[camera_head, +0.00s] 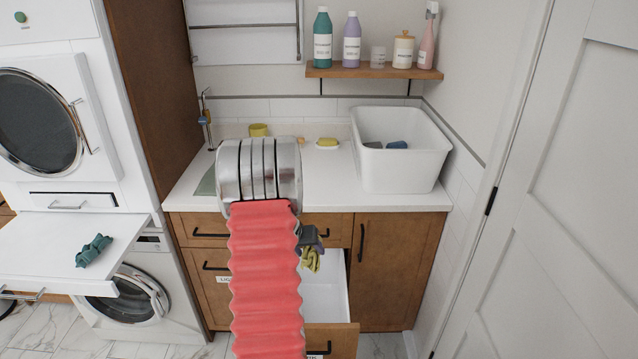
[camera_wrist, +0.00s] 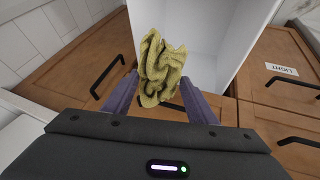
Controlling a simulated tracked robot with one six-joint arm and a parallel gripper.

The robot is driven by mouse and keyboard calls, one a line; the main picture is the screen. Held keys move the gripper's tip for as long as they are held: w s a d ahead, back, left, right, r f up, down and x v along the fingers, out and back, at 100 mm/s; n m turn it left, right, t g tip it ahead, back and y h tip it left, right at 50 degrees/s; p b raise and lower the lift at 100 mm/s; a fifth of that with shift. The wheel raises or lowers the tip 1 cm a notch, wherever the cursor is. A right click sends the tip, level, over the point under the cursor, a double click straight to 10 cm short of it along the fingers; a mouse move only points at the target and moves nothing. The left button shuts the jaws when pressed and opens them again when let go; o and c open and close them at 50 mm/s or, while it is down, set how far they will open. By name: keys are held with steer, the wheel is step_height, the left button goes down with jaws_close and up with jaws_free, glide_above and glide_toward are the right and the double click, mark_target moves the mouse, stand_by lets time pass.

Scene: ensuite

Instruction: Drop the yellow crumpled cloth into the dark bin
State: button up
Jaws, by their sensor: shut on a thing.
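The yellow crumpled cloth (camera_wrist: 160,62) is held between the two fingers of my gripper (camera_wrist: 158,92) in the wrist view. In the head view the cloth (camera_head: 311,260) hangs under my gripper (camera_head: 309,240), to the right of my red sleeved arm. It appears above an open drawer with a white inside (camera_head: 328,285); the drawer's white interior (camera_wrist: 208,35) also shows behind the cloth in the wrist view. The drawer's label is cut off at the frame's bottom edge. I cannot make out a bin marked dark.
A closed drawer labelled LIGHT (camera_wrist: 282,70) is beside the open one. A white tub (camera_head: 400,165) with blue-grey cloth stands on the counter (camera_head: 330,196). A teal cloth (camera_head: 93,250) lies on a white pull-out shelf (camera_head: 50,262). A white door (camera_head: 560,200) stands at right.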

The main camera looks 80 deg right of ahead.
steer(key=shift+f, duration=2.5)
steer(key=o, duration=1.1)
steer(key=v, duration=1.3)
steer(key=shift+a+r, duration=0.25)
steer(key=shift+r, duration=0.05)
steer(key=shift+w, duration=0.1)
